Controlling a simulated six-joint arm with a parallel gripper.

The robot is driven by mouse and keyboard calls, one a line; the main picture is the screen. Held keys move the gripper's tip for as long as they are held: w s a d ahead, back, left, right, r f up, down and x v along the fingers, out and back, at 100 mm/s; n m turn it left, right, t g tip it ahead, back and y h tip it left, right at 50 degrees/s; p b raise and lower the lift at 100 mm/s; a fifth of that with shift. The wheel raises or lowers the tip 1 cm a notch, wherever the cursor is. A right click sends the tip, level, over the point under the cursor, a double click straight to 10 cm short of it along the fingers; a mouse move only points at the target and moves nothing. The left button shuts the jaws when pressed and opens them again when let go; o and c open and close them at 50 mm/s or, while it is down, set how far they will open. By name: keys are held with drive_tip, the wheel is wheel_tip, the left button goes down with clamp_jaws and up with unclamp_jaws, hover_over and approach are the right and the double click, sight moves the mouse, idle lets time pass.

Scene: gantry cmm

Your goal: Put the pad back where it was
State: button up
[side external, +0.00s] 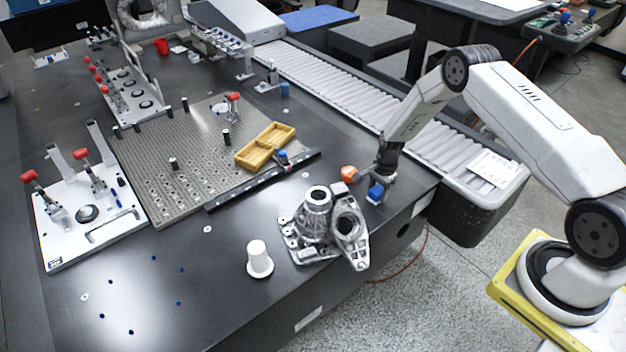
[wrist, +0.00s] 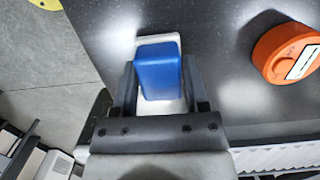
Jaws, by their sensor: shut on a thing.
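The blue pad (side external: 376,190) is at the right edge of the dark table, between the fingers of my gripper (side external: 384,176). In the wrist view, the blue pad (wrist: 158,68) sits between the two dark fingers of my gripper (wrist: 161,88), which is shut on it. A white flat piece (wrist: 158,40) shows around and under the pad. I cannot tell whether the pad touches it or is held just above it.
An orange round case (side external: 348,173) with a label stands left of my gripper; it also shows in the wrist view (wrist: 288,52). A metal casting (side external: 318,225) and a white stepped cylinder (side external: 259,260) stand nearer the front. A roller conveyor (side external: 350,95) runs behind the table edge.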

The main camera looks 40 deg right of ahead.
sight(381, 187)
drive_tip(key=shift+f, duration=0.15)
drive_tip(key=o, duration=1.1)
drive_tip(key=shift+r, duration=0.2)
drive_tip(key=r, duration=0.4)
drive_tip(key=d+r, duration=0.1)
drive_tip(key=r, duration=0.6)
drive_tip(key=shift+d+r, duration=0.25)
drive_tip(key=shift+r, duration=0.15)
drive_tip(key=shift+r, duration=0.1)
